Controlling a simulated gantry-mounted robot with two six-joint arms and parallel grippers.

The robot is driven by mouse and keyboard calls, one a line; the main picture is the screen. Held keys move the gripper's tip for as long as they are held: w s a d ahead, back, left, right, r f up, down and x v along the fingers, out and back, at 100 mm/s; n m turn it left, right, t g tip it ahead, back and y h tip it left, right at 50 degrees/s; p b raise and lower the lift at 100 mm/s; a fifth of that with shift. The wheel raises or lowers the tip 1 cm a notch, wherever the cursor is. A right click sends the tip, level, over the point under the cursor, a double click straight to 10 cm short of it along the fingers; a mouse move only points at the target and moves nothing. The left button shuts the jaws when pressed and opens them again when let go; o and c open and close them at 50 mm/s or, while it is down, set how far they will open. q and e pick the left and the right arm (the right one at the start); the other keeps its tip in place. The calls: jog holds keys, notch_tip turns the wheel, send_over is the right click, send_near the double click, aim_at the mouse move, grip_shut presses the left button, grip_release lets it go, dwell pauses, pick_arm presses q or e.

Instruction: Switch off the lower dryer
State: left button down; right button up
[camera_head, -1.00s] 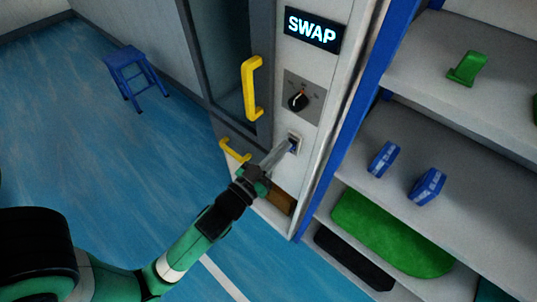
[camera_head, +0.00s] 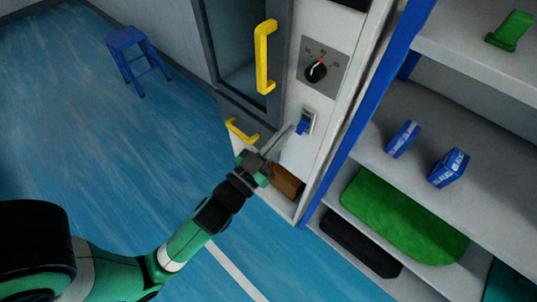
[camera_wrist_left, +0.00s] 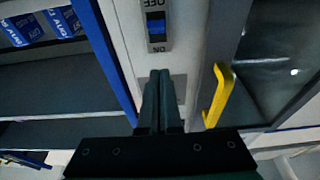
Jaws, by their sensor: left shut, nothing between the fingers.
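A rocker switch (camera_head: 307,122) with a blue rocker sits on the pale panel of the dryer (camera_head: 298,160), below a dial. In the left wrist view the switch (camera_wrist_left: 156,24) lies straight ahead of the fingers, with upside-down OFF and ON labels at its two ends. My left gripper (camera_head: 287,132) is shut and empty. Its tips are just left of and below the switch in the head view, and a small gap shows between them. The fingertips (camera_wrist_left: 160,76) also show in the wrist view, apart from the switch. Which way the rocker is tipped is hard to tell. My right gripper is out of view.
A black dial (camera_head: 316,71) is above the switch. A large yellow handle (camera_head: 264,57) and a smaller one (camera_head: 240,130) stick out left of the panel. A shelf with a blue post (camera_head: 376,90) is at right. A blue stool (camera_head: 127,45) stands on the open floor.

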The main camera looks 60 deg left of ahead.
pick_arm(q)
jog(key=s+d+f+b, duration=0.1)
jog(key=s+f+b, duration=0.3)
jog(key=s+f, duration=0.1)
jog(key=shift+d+f, duration=0.4)
jog(key=shift+f, duration=0.3)
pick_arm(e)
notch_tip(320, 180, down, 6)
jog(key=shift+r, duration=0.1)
pick_arm(q)
jog(key=shift+r, duration=0.1)
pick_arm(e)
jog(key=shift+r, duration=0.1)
